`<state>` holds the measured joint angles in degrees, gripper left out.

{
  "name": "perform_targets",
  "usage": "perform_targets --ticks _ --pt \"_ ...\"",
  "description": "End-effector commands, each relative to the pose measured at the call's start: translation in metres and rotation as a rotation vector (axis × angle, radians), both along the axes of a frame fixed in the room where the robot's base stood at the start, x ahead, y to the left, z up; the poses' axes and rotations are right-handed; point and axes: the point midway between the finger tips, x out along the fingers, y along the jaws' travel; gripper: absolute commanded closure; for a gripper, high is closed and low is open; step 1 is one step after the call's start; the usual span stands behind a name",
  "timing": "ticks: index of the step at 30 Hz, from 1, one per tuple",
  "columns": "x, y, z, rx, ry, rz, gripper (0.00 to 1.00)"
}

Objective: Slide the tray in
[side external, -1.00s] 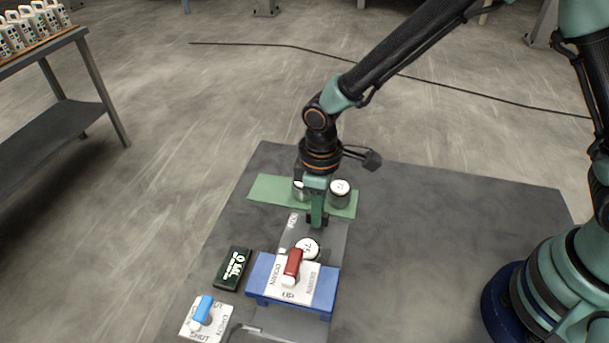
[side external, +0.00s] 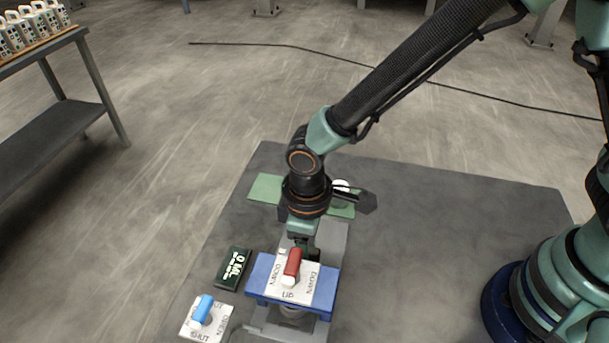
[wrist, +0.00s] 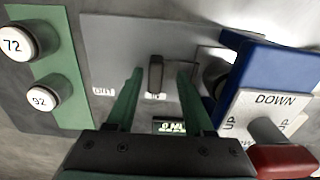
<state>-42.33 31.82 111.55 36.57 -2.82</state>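The tray's dark upright handle (wrist: 155,76) stands beside the IN label (wrist: 155,96) in the wrist view, with the OUT label (wrist: 103,91) to its left. My gripper (wrist: 160,70) is open, with one green finger on each side of the handle and a gap showing on both sides. In the side view my gripper (side external: 300,245) is low behind the blue press (side external: 262,283) and hides the handle. A dark round filter cup (wrist: 212,74) is under the press, partly hidden; its base also shows below the press in the side view (side external: 290,313).
A red lever (side external: 292,262) tops the press, beside UP and DOWN labels. A display (side external: 233,268) and a blue-handled valve (side external: 202,309) are to the left. A green strip (wrist: 62,83) holds cups marked 72 (wrist: 28,42) and 92 (wrist: 44,95). The right side of the mat is clear.

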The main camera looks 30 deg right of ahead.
Motion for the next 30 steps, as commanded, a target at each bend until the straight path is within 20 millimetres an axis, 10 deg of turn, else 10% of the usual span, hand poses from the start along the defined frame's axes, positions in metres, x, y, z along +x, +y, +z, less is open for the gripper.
perform_targets --ticks 10,30 --pt "0.001 0.0 0.013 0.002 -0.002 -0.002 0.47" --pt "0.0 0.0 0.119 0.001 -0.001 0.0 0.47"
